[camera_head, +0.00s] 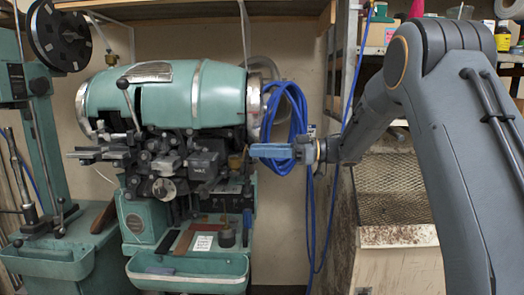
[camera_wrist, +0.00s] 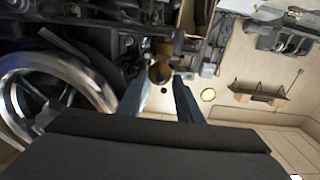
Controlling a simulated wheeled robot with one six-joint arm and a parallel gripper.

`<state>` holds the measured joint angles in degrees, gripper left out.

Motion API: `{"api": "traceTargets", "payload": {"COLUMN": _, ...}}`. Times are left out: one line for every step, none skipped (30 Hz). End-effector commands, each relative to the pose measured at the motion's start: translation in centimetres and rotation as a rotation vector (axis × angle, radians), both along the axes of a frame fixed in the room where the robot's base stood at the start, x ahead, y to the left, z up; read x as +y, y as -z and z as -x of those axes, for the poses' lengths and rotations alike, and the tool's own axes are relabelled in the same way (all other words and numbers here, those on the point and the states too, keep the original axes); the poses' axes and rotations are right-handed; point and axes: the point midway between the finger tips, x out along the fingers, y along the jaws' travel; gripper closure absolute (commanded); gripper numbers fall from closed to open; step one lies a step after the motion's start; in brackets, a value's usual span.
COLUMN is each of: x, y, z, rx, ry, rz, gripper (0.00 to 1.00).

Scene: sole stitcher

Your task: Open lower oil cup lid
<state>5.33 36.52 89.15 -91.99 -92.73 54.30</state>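The green sole stitcher (camera_head: 190,95) stands left of centre in the head view. My gripper (camera_head: 254,151) comes from the right, with its blue fingers level and pointing left at the machine's right side. In the wrist view my gripper (camera_wrist: 160,84) has two fingers apart, with nothing held between them. A small brass-coloured part (camera_wrist: 160,72), which looks like an oil cup, lies just beyond and between the fingertips. I cannot tell whether its lid is shut or whether the fingers touch it. In the head view a small brass spot (camera_head: 236,160) shows just left of the fingertips.
A silver-rimmed wheel (camera_wrist: 55,95) is close on the left in the wrist view. Blue coiled hose (camera_head: 290,105) hangs behind my gripper. Dark machine parts (camera_head: 165,165) crowd the left. A mesh-topped cabinet (camera_head: 390,190) stands under my arm.

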Motion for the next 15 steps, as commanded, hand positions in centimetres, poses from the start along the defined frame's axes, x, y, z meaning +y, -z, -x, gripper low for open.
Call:
{"api": "traceTargets", "payload": {"x": -0.01, "y": 0.01, "z": 0.00, "rx": 0.000, "ry": 0.000, "rz": 0.000, "gripper": 0.68}}
{"api": "traceTargets", "payload": {"x": -0.01, "y": 0.01, "z": 0.00, "rx": 0.000, "ry": 0.000, "rz": 0.000, "gripper": 0.73}}
{"api": "traceTargets", "payload": {"x": -0.01, "y": 0.00, "z": 0.00, "rx": 0.000, "ry": 0.000, "rz": 0.000, "gripper": 0.80}}
{"api": "traceTargets", "payload": {"x": -0.01, "y": 0.00, "z": 0.00, "rx": 0.000, "ry": 0.000, "rz": 0.000, "gripper": 0.85}}
{"api": "traceTargets", "payload": {"x": -0.01, "y": 0.00, "z": 0.00, "rx": 0.000, "ry": 0.000, "rz": 0.000, "gripper": 0.90}}
{"api": "traceTargets", "payload": {"x": -0.02, "y": 0.00, "z": 0.00, "rx": 0.000, "ry": 0.000, "rz": 0.000, "gripper": 0.97}}
{"api": "traceTargets", "payload": {"x": -0.02, "y": 0.00, "z": 0.00, "rx": 0.000, "ry": 0.000, "rz": 0.000, "gripper": 1.00}}
{"api": "traceTargets", "payload": {"x": -0.02, "y": 0.00, "z": 0.00, "rx": 0.000, "ry": 0.000, "rz": 0.000, "gripper": 1.00}}
{"api": "traceTargets", "payload": {"x": -0.02, "y": 0.00, "z": 0.00, "rx": 0.000, "ry": 0.000, "rz": 0.000, "gripper": 1.00}}
{"api": "traceTargets", "payload": {"x": -0.02, "y": -0.02, "z": 0.00, "rx": 0.000, "ry": 0.000, "rz": 0.000, "gripper": 1.00}}
{"api": "traceTargets", "payload": {"x": -0.01, "y": -0.05, "z": 0.01, "rx": 0.000, "ry": 0.000, "rz": 0.002, "gripper": 1.00}}
{"api": "traceTargets", "payload": {"x": 0.02, "y": -0.15, "z": 0.02, "rx": -0.001, "ry": 0.000, "rz": 0.007, "gripper": 1.00}}
{"api": "traceTargets", "payload": {"x": 0.05, "y": -0.26, "z": 0.04, "rx": -0.001, "ry": -0.001, "rz": 0.014, "gripper": 1.00}}
{"api": "traceTargets", "payload": {"x": 0.09, "y": -0.40, "z": 0.06, "rx": 0.000, "ry": -0.001, "rz": 0.024, "gripper": 1.00}}
{"api": "traceTargets", "payload": {"x": 0.16, "y": -0.58, "z": 0.07, "rx": 0.000, "ry": -0.002, "rz": 0.044, "gripper": 1.00}}
